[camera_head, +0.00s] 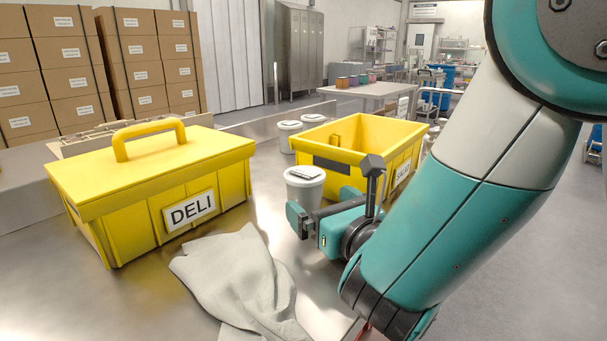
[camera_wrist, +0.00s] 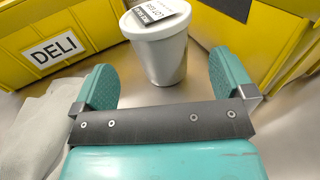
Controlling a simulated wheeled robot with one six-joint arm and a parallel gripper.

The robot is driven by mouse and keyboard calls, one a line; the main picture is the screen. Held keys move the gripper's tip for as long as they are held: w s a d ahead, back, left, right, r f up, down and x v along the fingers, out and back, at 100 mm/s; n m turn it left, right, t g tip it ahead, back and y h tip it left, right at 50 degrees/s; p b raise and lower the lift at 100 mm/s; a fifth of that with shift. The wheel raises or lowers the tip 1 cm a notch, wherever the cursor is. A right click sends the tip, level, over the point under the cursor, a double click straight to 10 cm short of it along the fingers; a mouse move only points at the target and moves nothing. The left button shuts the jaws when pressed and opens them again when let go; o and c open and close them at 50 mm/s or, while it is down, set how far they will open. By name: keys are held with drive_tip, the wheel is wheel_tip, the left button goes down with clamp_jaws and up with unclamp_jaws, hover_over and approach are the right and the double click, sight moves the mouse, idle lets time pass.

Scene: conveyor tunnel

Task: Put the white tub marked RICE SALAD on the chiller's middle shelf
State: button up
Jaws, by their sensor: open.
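A white tub with a lid and a label (camera_head: 305,190) stands upright on the steel table between the two yellow boxes. It also shows in the wrist view (camera_wrist: 158,52), where its lid print is upside down and I cannot read it for certain. My gripper (camera_wrist: 161,72) is open and low over the table, its fingers on the near left and near right of this tub. The jaws hold nothing. Two more white tubs, one on the left (camera_head: 289,137) and one on the right (camera_head: 313,121), stand farther back. I cannot make out a chiller.
A lidded yellow box marked DELI (camera_head: 150,190) stands left. An open yellow crate (camera_head: 345,160) with a partly hidden label stands right, behind my gripper. A crumpled grey cloth (camera_head: 240,280) lies in front. Stacked cartons (camera_head: 70,60) and a metal locker (camera_head: 298,50) are behind.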

sight(314, 197)
drive_tip(key=shift+w+a+r, duration=0.1)
drive_tip(key=shift+w+a, duration=0.2)
drive_tip(key=shift+w, duration=0.25)
drive_tip(key=p+x, duration=0.1)
drive_tip(key=p, duration=0.1)
drive_tip(key=p+x, duration=0.2)
drive_tip(key=shift+w+r+p, duration=0.15)
drive_tip(key=shift+r+p, duration=0.1)
drive_tip(key=shift+p, duration=0.1)
drive_tip(key=shift+w+a+f+p, duration=0.15)
drive_tip(key=shift+w+a+p, duration=0.25)
drive_tip(key=shift+w+p, duration=0.25)
drive_tip(key=shift+w+a+f, duration=0.1)
drive_tip(key=shift+f, duration=0.05)
drive_tip(key=c, duration=1.2)
